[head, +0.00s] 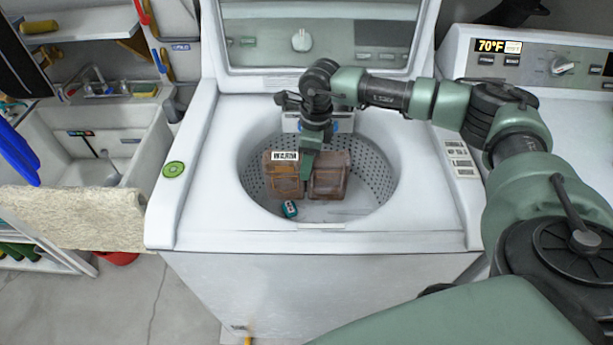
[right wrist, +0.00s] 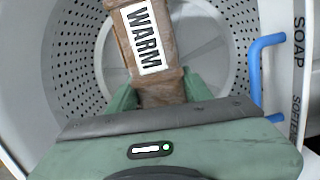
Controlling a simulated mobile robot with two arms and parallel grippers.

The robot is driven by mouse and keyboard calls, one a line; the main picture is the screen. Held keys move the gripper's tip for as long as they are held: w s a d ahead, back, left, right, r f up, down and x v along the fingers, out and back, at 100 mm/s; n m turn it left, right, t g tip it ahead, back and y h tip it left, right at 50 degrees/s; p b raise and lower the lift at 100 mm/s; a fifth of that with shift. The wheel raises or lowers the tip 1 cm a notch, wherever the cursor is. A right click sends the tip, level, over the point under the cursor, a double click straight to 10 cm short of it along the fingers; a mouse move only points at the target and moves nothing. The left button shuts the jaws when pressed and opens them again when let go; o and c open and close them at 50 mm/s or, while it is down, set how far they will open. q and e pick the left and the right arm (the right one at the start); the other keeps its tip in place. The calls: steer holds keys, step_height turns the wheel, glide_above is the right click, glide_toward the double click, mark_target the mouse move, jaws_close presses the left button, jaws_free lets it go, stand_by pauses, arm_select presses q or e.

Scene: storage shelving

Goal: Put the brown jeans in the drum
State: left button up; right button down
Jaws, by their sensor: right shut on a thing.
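The brown jeans (head: 331,178) are a folded, boxy brown bundle with a white WARM label, inside the opening of the washer drum (head: 375,183). Brown shows on both sides of my right gripper's finger in the head view; I cannot tell whether it is all one piece. My right gripper (head: 307,166) reaches down into the drum and is shut on the jeans. My left gripper is not in view.
A small teal item (head: 290,209) lies at the drum's bottom. The washer's lid (head: 320,30) stands raised behind. Blue hooks or handles (right wrist: 265,50) sit at the rim beside SOAP lettering. A second machine (head: 560,65) is at right, a sink (head: 95,135) at left.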

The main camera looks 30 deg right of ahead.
step_height(320, 180, down, 3)
steer(key=shift+r, duration=0.2)
step_height(320, 180, down, 4)
steer(key=shift+p, duration=0.3)
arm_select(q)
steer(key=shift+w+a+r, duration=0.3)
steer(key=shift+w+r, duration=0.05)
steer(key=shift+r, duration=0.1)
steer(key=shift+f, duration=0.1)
arm_select(e)
steer(key=shift+f, duration=0.15)
arm_select(q)
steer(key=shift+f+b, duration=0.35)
steer(key=shift+b, duration=0.1)
arm_select(e)
steer(key=shift+f, duration=0.4)
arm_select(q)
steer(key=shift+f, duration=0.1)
arm_select(e)
steer(key=shift+f, duration=0.1)
steer(key=c, duration=0.6)
jaws_free()
